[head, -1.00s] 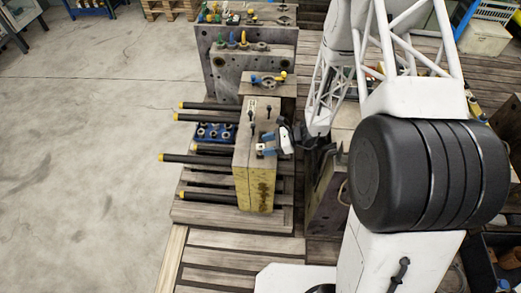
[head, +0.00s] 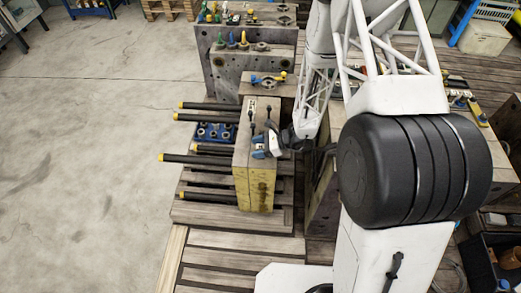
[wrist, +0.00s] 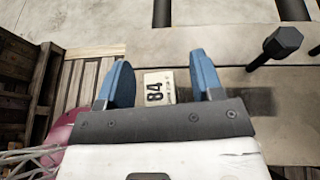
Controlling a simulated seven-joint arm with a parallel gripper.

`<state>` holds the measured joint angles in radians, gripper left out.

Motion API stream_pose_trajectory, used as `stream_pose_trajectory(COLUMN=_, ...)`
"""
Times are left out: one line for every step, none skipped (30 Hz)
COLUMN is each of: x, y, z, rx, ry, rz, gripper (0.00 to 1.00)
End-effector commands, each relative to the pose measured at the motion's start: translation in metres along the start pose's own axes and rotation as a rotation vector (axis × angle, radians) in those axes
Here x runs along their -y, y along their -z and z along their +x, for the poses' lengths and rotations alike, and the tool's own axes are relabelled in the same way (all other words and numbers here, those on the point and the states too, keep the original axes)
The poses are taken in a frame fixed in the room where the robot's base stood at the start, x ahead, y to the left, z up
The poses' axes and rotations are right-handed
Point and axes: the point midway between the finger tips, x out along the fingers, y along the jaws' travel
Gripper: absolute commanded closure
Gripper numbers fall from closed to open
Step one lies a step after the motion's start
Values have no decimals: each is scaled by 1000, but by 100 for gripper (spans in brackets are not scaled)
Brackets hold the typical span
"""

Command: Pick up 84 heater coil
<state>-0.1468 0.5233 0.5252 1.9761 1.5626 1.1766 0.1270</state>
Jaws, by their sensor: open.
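The 84 heater coil shows in the wrist view as a small cream piece (wrist: 158,88) marked "84" in black, with smaller print too fine to read. It lies on the flat top of a mould block. My gripper (wrist: 159,70) is open, its two blue fingers on either side of the piece with gaps between. In the head view my gripper (head: 260,147) is low over the top of the yellow-sided mould block (head: 257,190), and the piece cannot be made out there. Whether the fingertips touch the block cannot be told.
A black bolt (wrist: 275,46) stands up from the block right of my fingers. Black rods with yellow ends (head: 190,159) stick out left of the block. Larger moulds (head: 225,75) stand farther back. The floor at left is clear.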

Motion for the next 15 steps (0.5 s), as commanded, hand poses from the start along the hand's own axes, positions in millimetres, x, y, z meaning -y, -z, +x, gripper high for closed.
stream_pose_trajectory(x=0, y=0, z=2, rx=0, ry=-1, rz=0, gripper=40)
stream_pose_trajectory(x=0, y=0, z=3, rx=0, ry=-1, rz=0, gripper=40)
stream_pose_trajectory(x=0, y=0, z=4, rx=0, ry=-1, rz=0, gripper=40)
stream_pose_trajectory(x=0, y=0, z=5, rx=0, ry=0, rz=0, gripper=40)
stream_pose_trajectory(x=0, y=0, z=5, rx=0, ry=0, rz=0, gripper=40)
stream_pose_trajectory(x=0, y=0, z=6, rx=0, ry=0, rz=0, gripper=40)
stream_pose_trajectory(x=0, y=0, z=6, rx=0, ry=0, rz=0, gripper=40)
stream_pose_trajectory(x=0, y=0, z=6, rx=0, ry=0, rz=0, gripper=40)
stream_pose_trajectory(x=0, y=0, z=6, rx=0, ry=0, rz=0, gripper=40)
stream_pose_trajectory(x=0, y=0, z=6, rx=0, ry=0, rz=0, gripper=40)
stream_pose_trajectory(x=0, y=0, z=6, rx=0, ry=0, rz=0, gripper=40)
stream_pose_trajectory(x=0, y=0, z=6, rx=0, ry=0, rz=0, gripper=40)
stream_pose_trajectory(x=0, y=0, z=6, rx=0, ry=0, rz=0, gripper=40)
stream_pose_trajectory(x=0, y=0, z=5, rx=0, ry=0, rz=0, gripper=40)
stream_pose_trajectory(x=0, y=0, z=5, rx=0, ry=0, rz=0, gripper=40)
